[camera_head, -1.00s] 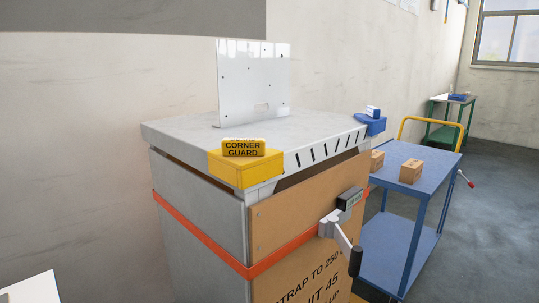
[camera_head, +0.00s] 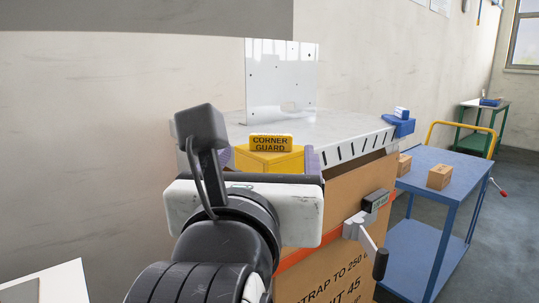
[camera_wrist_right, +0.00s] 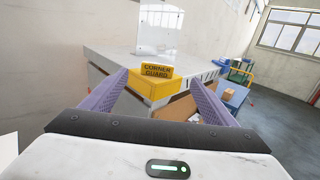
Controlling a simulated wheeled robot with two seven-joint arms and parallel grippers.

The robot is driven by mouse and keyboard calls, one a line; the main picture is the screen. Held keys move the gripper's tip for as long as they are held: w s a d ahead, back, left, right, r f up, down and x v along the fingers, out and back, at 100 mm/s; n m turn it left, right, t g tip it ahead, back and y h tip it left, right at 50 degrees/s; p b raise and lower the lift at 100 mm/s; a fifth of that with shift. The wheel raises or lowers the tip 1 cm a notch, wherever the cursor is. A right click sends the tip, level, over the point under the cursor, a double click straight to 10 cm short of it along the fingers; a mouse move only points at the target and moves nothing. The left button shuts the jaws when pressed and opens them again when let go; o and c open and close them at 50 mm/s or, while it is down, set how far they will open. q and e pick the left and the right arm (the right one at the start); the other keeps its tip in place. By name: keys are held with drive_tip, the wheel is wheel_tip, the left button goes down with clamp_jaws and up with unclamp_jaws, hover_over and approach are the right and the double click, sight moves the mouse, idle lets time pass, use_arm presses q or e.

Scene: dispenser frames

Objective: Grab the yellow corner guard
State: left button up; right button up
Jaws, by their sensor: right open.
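The yellow corner guard (camera_head: 268,160) sits on the near corner of the grey machine top, with a raised block on it lettered "CORNER GUARD". It also shows in the right wrist view (camera_wrist_right: 152,87), ahead of and between the fingers. My right gripper (camera_head: 268,160) is open, with one purple finger on each side of the guard in the head view. In the right wrist view the gripper (camera_wrist_right: 152,98) is empty, and the guard looks a little beyond the fingertips. The wrist hides the guard's lower part in the head view. My left gripper is not in view.
A white upright plate (camera_head: 282,80) stands on the machine top behind the guard. A blue corner piece (camera_head: 399,128) is on the far corner. A crank handle (camera_head: 365,228) juts from the brown front panel. A blue cart (camera_head: 440,180) with small boxes stands at right.

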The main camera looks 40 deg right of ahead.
sight(271, 137)
drive_tip(key=p+x, duration=0.1)
drive_tip(key=x, duration=0.9)
drive_tip(key=shift+w+a+f, duration=0.1)
drive_tip(key=shift+w+f, duration=0.05)
drive_tip(key=shift+f, duration=0.05)
drive_tip(key=c, duration=1.1)
